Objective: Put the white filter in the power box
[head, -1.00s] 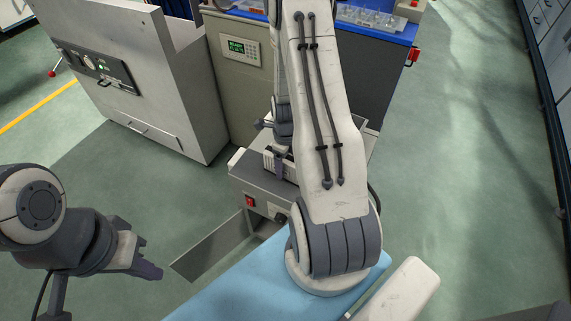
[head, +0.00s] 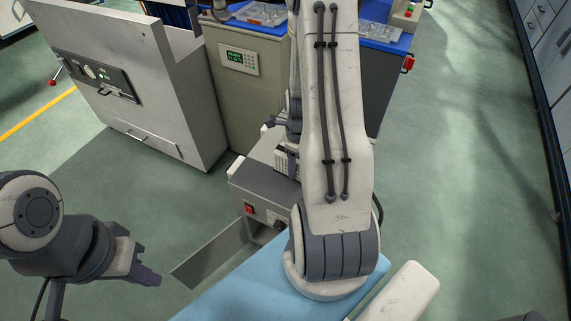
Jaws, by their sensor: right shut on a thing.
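The power box (head: 258,190) is a grey metal box with a red switch, at the centre of the head view. A white ribbed block, which looks like the white filter (head: 282,162), shows just above its top, partly hidden behind my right arm. My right gripper (head: 291,154) is shut on it; its fingertips are mostly hidden by my arm. I cannot tell whether the filter touches the box. My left gripper (head: 147,264) is at the lower left, empty and open, apart from the box.
A grey panel (head: 212,255) sticks out from the box's front, above the floor. A large grey cabinet (head: 150,95) stands at the back left. A beige machine with a green display (head: 238,58) stands behind the box. The floor at right is clear.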

